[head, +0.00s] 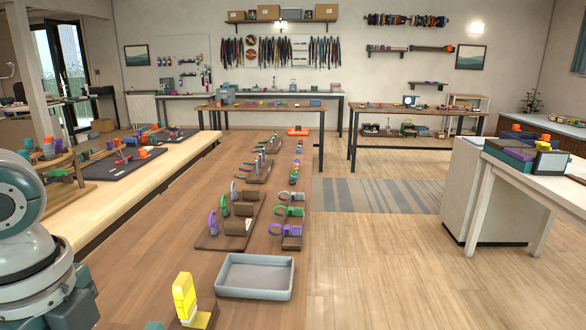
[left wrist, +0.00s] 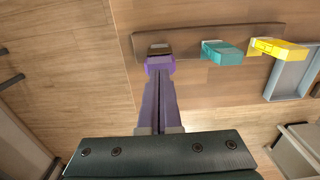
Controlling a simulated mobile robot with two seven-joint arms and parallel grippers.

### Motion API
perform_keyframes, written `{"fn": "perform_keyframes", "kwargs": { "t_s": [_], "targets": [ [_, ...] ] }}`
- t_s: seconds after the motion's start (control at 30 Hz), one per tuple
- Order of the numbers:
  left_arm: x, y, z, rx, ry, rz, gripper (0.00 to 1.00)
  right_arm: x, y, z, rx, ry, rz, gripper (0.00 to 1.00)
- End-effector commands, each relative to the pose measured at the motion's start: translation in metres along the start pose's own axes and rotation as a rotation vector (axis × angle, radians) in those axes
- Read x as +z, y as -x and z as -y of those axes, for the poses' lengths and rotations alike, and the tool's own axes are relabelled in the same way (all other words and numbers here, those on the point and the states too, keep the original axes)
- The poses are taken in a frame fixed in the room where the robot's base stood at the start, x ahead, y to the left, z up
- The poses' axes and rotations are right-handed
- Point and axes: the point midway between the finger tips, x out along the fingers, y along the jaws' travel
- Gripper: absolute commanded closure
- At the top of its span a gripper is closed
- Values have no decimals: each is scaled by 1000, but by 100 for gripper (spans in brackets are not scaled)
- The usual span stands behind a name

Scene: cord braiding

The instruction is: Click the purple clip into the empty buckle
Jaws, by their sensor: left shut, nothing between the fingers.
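In the left wrist view, a purple clip (left wrist: 153,66) sits at the left end of a dark wooden strip, against a dark brown-and-black piece (left wrist: 160,49). I cannot tell whether that piece is the buckle or whether the clip is seated in it. My left gripper (left wrist: 159,76) is shut and empty, its fingertips close to the purple clip; I cannot tell whether they touch. The head view shows only my left arm at the lower left, not the gripper. My right gripper is in neither view.
Along the strip (left wrist: 205,33) sit a teal piece (left wrist: 222,53) and a yellow piece (left wrist: 279,49); the yellow one also shows in the head view (head: 184,296). A grey tray (head: 255,276) stands right of it. Rings and holders stand on boards farther back.

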Motion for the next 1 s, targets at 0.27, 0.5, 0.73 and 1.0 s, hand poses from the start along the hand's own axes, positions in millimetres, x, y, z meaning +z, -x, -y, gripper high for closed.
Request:
{"fn": "perform_keyframes", "kwargs": {
  "t_s": [0.27,0.5,0.73,1.0],
  "targets": [
    [0,-7,0,0,0,-1,100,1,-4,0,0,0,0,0],
    [0,-12,0,0,-1,-1,100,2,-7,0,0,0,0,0],
    [0,-18,0,1,-1,-1,100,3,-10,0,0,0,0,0],
    [0,-24,0,1,-1,0,100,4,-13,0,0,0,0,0]
  ]
}}
